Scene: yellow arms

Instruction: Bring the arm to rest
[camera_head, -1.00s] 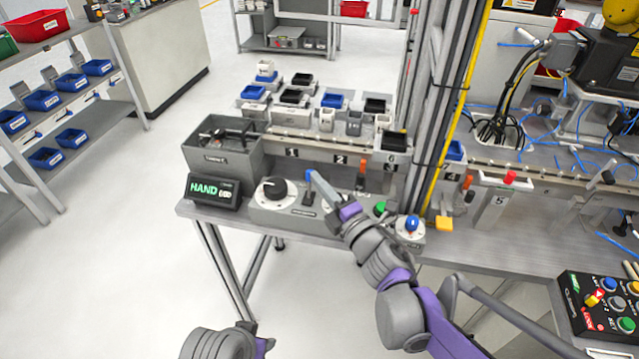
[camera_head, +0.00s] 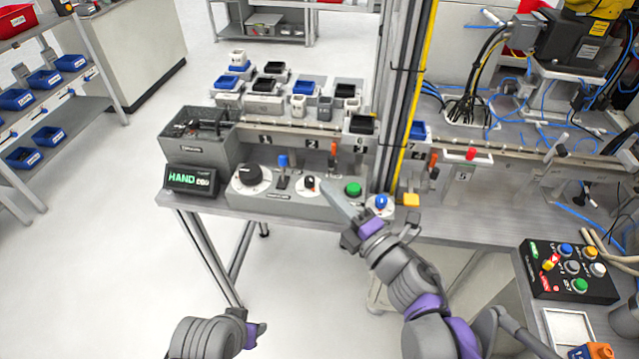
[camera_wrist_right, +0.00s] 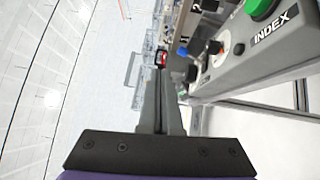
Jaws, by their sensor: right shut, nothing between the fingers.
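My right gripper (camera_head: 338,199) is shut and empty, its fingers pointing up-left in front of the grey control panel (camera_head: 290,206). In the right wrist view its closed fingers (camera_wrist_right: 161,100) show in the middle, with the panel to their right. The gripper looks apart from the panel's controls, though the head view does not settle the gap. My left arm (camera_head: 210,338) shows only in part at the bottom edge; its fingers are hidden.
The panel carries a black knob (camera_head: 248,174), a blue-tipped lever (camera_head: 282,166) and a green button (camera_head: 353,188). A HAND display (camera_head: 192,180) stands at the left. A black button box (camera_head: 568,271) is at the right. Open floor (camera_head: 120,260) lies to the left.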

